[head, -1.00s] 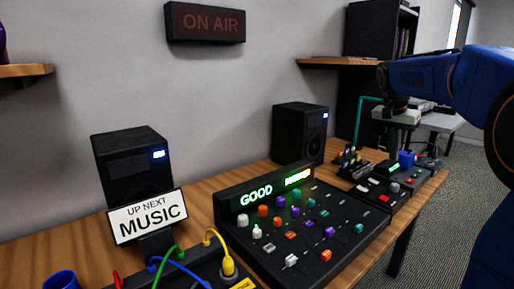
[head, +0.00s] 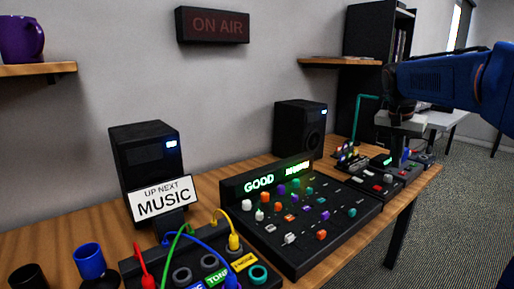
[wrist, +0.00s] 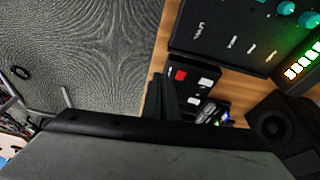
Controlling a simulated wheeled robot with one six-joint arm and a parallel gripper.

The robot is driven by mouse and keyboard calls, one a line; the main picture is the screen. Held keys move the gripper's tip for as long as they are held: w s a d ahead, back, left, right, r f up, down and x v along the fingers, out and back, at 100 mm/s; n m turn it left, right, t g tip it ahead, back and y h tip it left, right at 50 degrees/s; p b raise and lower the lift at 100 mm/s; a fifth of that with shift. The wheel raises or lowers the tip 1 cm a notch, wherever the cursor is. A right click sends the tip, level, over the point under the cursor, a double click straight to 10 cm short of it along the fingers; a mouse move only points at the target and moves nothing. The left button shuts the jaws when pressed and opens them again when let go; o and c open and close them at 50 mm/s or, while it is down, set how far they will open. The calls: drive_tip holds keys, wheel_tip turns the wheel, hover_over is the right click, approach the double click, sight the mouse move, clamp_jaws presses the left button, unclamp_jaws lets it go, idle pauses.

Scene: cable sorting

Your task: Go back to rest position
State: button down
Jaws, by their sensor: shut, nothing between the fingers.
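My gripper (wrist: 168,98) shows as dark fingers in the wrist view, above the desk edge near a small black panel. The fingers look closed together, with nothing held. In the head view my blue arm reaches in from the right, and its grey wrist end hangs over the far right part of the desk. The fingertips are hard to make out there.
A mixing console (head: 300,228) reading GOOD, two speakers (head: 147,160) and a MUSIC sign (head: 162,198) line the desk. A patch box (head: 215,262) with coloured cables is in front, beside a blue cup (head: 89,262). Carpet (wrist: 80,50) is open beside the desk.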

drive_tip(key=s+a+f+n+t, duration=0.1)
drive_tip(key=s+a+f+n, duration=0.2)
drive_tip(key=s+f, duration=0.3)
drive_tip(key=s+a+f+n+t+y, duration=0.1)
drive_tip(key=s+a+f+n, duration=0.2)
drive_tip(key=s, duration=1.2)
drive_tip(key=s+a+f+n+y, duration=0.1)
drive_tip(key=s+a+f+n, duration=0.2)
drive_tip(key=s+a+f, duration=0.4)
drive_tip(key=s+f, duration=0.2)
drive_tip(key=s, duration=0.2)
drive_tip(key=shift+a+f+t, duration=0.25)
drive_tip(key=shift+a+t, duration=0.1)
drive_tip(key=shift+t, duration=0.05)
